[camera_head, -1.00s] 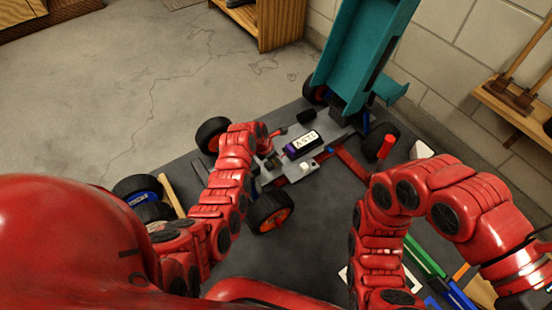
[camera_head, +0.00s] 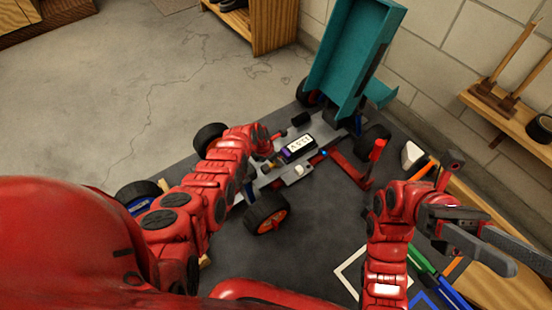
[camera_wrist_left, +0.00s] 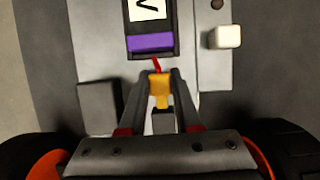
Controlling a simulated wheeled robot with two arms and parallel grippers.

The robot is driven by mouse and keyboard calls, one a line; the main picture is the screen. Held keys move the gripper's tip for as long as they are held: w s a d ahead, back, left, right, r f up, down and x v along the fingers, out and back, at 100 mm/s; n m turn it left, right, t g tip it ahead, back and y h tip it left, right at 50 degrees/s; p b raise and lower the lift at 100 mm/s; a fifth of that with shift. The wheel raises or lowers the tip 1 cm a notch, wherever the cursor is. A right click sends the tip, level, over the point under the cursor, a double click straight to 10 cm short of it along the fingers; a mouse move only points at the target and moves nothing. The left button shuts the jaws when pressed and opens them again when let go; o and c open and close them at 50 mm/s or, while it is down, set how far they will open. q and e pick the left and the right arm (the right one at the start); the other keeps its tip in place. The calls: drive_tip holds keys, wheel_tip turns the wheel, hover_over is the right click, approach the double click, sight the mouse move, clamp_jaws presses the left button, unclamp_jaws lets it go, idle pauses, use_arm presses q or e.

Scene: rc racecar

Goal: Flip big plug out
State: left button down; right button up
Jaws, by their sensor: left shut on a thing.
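The RC car chassis (camera_head: 300,172) lies on the dark table mat, with a battery (camera_head: 297,147) mounted on it. The battery's purple end (camera_wrist_left: 151,43) shows in the left wrist view. A yellow plug (camera_wrist_left: 159,84) with a short red wire sits just below that end. My left gripper (camera_wrist_left: 159,93) is shut on the yellow plug, with one finger on each side. In the head view my left gripper (camera_head: 274,154) is low over the chassis, beside the battery, and its fingertips are hard to see. My right gripper (camera_head: 512,252) is open and empty at the right, away from the car.
A teal car body (camera_head: 350,55) stands tilted up behind the chassis. A white switch-like block (camera_wrist_left: 224,37) is near the plug. Coloured tools (camera_head: 440,280) lie at lower right. Wheels (camera_head: 268,212) flank my left gripper.

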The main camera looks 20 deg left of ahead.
use_arm(q)
drive_tip(key=shift+w+d+r, duration=0.1)
drive_tip(key=shift+w+d, duration=0.05)
drive_tip(key=c, duration=0.6)
unclamp_jaws()
